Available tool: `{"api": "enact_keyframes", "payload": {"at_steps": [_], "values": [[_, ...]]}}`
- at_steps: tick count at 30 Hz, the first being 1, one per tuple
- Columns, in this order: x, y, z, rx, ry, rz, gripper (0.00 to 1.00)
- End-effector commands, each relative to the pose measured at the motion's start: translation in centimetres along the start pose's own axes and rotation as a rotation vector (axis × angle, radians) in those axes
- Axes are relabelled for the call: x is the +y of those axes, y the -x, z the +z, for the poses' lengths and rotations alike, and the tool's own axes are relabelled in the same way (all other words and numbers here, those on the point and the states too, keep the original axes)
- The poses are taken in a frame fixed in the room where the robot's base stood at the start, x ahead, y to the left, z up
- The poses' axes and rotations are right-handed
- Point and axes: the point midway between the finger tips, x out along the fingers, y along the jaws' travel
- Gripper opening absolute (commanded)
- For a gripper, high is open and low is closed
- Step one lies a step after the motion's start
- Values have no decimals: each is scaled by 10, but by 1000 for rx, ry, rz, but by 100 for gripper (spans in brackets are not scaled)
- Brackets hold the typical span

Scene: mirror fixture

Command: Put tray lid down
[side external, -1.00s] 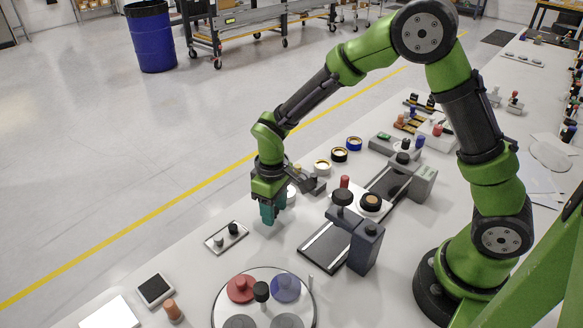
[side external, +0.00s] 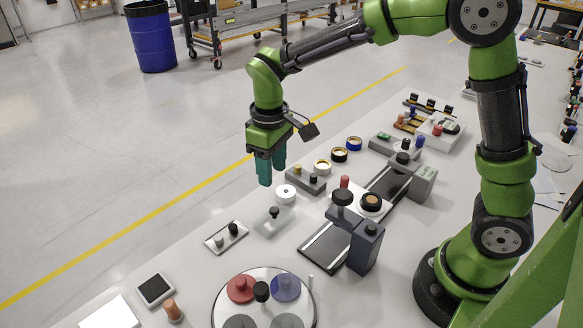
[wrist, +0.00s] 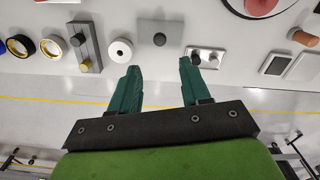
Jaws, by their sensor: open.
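The tray lid looks to be the thin, light grey square plate (side external: 265,226) with one dark knob on top. It lies flat on the white table, and I cannot tell whether a tray is under it. In the wrist view the plate (wrist: 148,42) lies beyond my fingertips. My gripper (side external: 272,177) is open and empty, raised above the table, up and toward the back from the lid and not touching it. In the wrist view its two teal fingers (wrist: 158,66) stand wide apart with nothing between them.
A white ring (side external: 286,194) and a grey block with two knobs (side external: 306,181) sit behind the lid. A small plate with two knobs (side external: 227,237) lies to its front left. A round tray with coloured discs (side external: 263,305) is nearer the camera.

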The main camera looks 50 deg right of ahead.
Motion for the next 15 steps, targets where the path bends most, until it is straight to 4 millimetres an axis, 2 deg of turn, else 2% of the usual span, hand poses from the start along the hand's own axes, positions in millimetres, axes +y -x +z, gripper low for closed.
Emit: {"api": "enact_keyframes", "payload": {"at_steps": [4,7,12,15], "values": [[3,17,7,29,-25,-6,47],[10,38,24,93,-85,-22,47],[22,79,73,261,-247,-70,47],[26,94,104,365,-347,-105,47]]}}
